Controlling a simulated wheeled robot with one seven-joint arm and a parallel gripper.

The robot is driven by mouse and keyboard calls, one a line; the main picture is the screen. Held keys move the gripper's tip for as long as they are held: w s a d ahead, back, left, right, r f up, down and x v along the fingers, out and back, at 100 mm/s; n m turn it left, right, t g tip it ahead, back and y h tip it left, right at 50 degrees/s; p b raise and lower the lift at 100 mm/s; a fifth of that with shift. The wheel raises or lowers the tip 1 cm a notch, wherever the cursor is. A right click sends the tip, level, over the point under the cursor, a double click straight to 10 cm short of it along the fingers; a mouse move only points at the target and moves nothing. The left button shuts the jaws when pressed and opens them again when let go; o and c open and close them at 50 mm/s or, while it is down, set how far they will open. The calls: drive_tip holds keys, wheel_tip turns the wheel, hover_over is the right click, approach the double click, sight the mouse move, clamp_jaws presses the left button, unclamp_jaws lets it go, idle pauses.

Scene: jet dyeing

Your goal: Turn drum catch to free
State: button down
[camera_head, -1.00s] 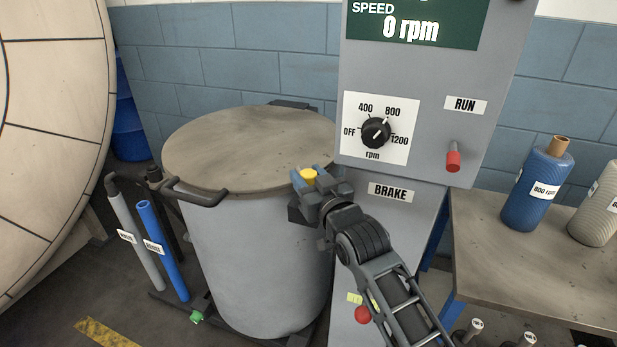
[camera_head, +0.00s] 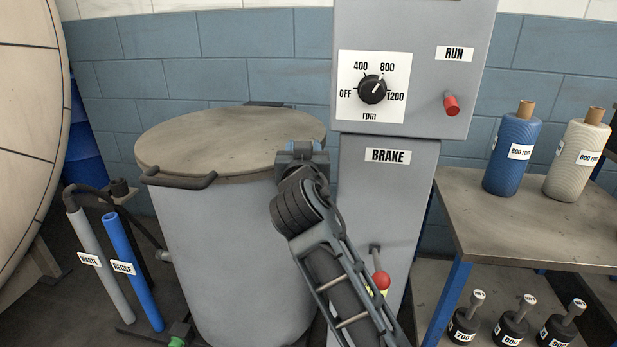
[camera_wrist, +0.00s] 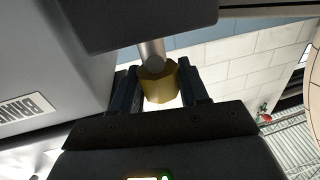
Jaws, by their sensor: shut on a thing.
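The drum (camera_head: 235,260) is a grey cylinder with a worn beige lid (camera_head: 225,142) and a dark handle at its front left. My gripper (camera_head: 303,150) is at the right edge of the lid, beside the control panel. In the wrist view, my gripper (camera_wrist: 159,88) is shut on the yellow knob (camera_wrist: 158,82) of the drum catch, which sits on a metal stem. In the head view the knob is hidden behind my gripper and wrist. The catch's marks are not visible, so its position cannot be told.
The control panel (camera_head: 455,25) carries a speed dial (camera_head: 372,89), a red RUN lever (camera_head: 451,104) and a red-knobbed lever (camera_head: 381,281) below the BRAKE label. A table (camera_head: 540,220) with yarn cones stands right. Waste and reuse pipes (camera_head: 130,270) stand left.

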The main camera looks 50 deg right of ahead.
drive_tip(key=m+g+h+b, duration=0.1)
drive_tip(key=g+b, duration=0.1)
drive_tip(key=m+g+h+b, duration=0.1)
drive_tip(key=m+g, duration=0.1)
drive_tip(key=m+g+h+b, duration=0.1)
drive_tip(key=g+b, duration=0.1)
drive_tip(key=shift+w+f+m+h+b, duration=0.1)
drive_tip(key=shift+f+m+h+b, duration=0.15)
drive_tip(key=shift+m+h+b, duration=0.1)
drive_tip(key=m+g+b, duration=0.2)
drive_tip(key=g, duration=0.2)
drive_tip(key=m+g+b, duration=0.2)
drive_tip(key=m+g, duration=0.1)
drive_tip(key=g, duration=0.1)
drive_tip(key=shift+r+g+h, duration=0.15)
drive_tip(key=shift+g+h, duration=0.15)
drive_tip(key=shift+h, duration=0.05)
drive_tip(key=shift+m+g, duration=0.3)
drive_tip(key=shift+m, duration=0.05)
drive_tip(key=c, duration=0.7)
unclamp_jaws()
drive_tip(key=shift+r, duration=0.1)
drive_tip(key=a, duration=0.5)
drive_tip(key=w+a+p, duration=0.1)
drive_tip(key=a, duration=0.1)
drive_tip(key=shift+w+a, duration=0.1)
drive_tip(key=shift+a, duration=0.2)
